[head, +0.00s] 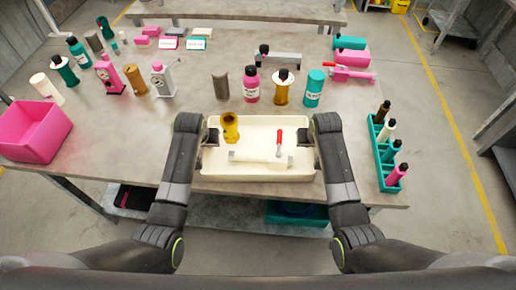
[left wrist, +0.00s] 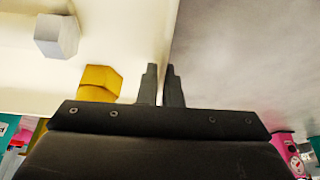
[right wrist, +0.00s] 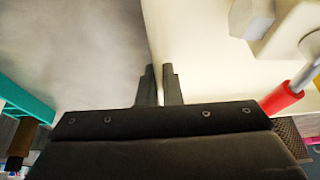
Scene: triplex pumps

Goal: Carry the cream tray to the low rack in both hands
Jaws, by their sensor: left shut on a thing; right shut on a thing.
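The cream tray (head: 258,175) is at the front edge of the workbench, between my two arms. It holds a yellow fitting (head: 230,127), a cream part (head: 262,159) lying flat and a red-handled tool (head: 279,140). My left gripper (left wrist: 162,85) is shut on the tray's left wall, one finger on each side. My right gripper (right wrist: 158,85) is shut on the right wall in the same way. In the head view the fingertips are mostly hidden by the wrists. The low rack cannot be told for certain in these frames.
Bottles and a grey cylinder (head: 220,84) stand just behind the tray. A teal holder (head: 386,150) with several bottles is at the right, a pink bin (head: 36,131) at the far left. A lower shelf (head: 235,212) shows under the bench.

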